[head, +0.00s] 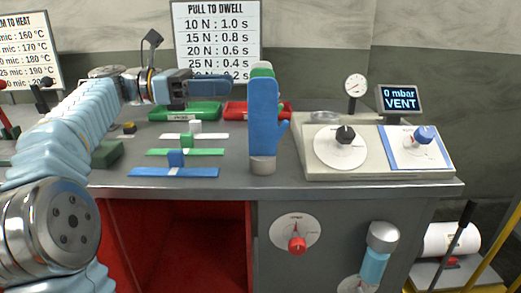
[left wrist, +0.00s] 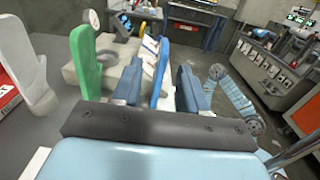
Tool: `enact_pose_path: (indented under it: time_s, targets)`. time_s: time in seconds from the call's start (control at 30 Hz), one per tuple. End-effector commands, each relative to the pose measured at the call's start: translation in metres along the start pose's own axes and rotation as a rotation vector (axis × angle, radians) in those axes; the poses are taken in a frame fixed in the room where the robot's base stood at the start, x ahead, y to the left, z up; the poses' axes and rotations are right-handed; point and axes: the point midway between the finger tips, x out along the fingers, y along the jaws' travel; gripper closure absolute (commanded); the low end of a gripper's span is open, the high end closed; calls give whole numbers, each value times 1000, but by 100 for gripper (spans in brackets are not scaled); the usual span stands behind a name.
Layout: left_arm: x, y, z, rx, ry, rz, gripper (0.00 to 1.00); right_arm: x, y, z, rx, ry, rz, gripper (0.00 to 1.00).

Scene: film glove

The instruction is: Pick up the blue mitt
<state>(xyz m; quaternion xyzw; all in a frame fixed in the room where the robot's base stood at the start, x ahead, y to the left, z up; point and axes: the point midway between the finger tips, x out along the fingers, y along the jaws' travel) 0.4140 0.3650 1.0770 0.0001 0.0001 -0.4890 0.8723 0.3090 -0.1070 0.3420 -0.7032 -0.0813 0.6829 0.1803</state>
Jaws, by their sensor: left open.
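The blue mitt (head: 263,115) stands upright, fingers up, on a pale round base near the front edge of the grey bench. Its thumb points right. It also shows in the left wrist view (left wrist: 161,75), seen between my two fingers. My left gripper (head: 212,88) is open and empty, its fingers pointing right, just left of the mitt's upper part. In the left wrist view the gripper (left wrist: 160,88) has a finger on either side of the mitt; I cannot tell whether either touches it. My right gripper is not in view.
A green mitt (left wrist: 86,62) and a white mitt (left wrist: 34,75) stand in a row behind the blue one. A green tray (head: 199,110) and red tray (head: 236,108) lie behind. Right of the mitt is a dial console (head: 318,172). Coloured sliders (head: 205,172) lie left.

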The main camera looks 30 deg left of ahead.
Motion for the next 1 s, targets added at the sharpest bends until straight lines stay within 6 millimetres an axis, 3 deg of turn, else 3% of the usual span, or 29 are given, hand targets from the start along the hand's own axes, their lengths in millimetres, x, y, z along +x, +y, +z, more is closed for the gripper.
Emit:
enact_pose_path:
  time_s: [0.2, 0.43, 0.67, 0.97, 1.0]
  targets:
    - [42, 0, -1, -1, -1, -2, 57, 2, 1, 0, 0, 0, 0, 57]
    - [62, -2, -4, -1, 0, -1, 57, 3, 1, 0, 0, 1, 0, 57]
    - [97, -5, -9, -1, 0, 0, 57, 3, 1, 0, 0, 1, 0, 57]
    - [105, -5, -9, 0, 0, 1, 57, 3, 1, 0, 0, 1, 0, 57]
    - [105, -5, -9, 0, 0, 1, 62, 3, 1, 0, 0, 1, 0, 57]
